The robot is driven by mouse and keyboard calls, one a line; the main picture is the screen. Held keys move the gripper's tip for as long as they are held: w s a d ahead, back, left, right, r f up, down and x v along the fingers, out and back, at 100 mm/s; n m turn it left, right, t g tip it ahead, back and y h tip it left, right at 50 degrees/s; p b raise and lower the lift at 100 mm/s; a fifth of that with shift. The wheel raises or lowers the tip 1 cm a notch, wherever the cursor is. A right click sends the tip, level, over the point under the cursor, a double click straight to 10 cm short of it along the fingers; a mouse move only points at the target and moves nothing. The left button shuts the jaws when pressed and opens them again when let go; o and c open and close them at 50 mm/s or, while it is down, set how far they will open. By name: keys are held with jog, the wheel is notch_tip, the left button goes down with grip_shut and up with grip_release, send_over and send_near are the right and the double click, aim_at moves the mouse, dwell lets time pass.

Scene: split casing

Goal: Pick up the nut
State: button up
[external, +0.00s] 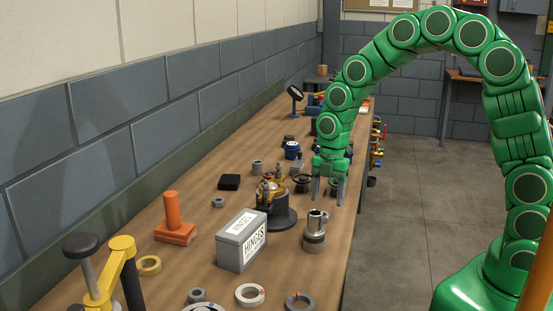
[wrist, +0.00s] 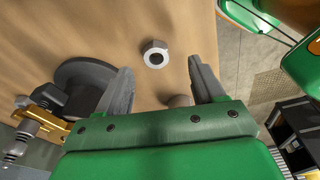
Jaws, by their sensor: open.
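I cannot clearly pick out the nut in the external view.
A dark round base (external: 280,220) with a brass device stands left of my gripper; its base also shows in the wrist view (wrist: 78,82). A grey hinges box (external: 240,241) and a silver cylinder (external: 314,241) are nearer the external camera. The table edge drops to floor at right.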

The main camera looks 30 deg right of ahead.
jog(key=f, duration=0.2)
jog(key=a+f, duration=0.1)
jog(key=f, duration=0.1)
jog(key=shift+a+f, duration=0.1)
jog(key=shift+f, duration=0.25)
jog(key=c, duration=1.2)
jog(key=shift+r, duration=0.15)
jog(key=shift+r, duration=0.3)
notch_tip(320, 180, up, 2)
jog(key=shift+r, duration=0.1)
jog(key=shift+s+d+r, duration=0.9)
jog(key=shift+s+r, duration=0.75)
jog(key=shift+s, duration=0.5)
jog(key=shift+s+d+r, duration=0.95)
jog(key=shift+s+r, duration=0.7)
jog(key=shift+s, duration=0.5)
jog(key=shift+s+d+r, duration=0.9)
jog(key=shift+s+r, duration=0.75)
jog(key=shift+s, duration=0.5)
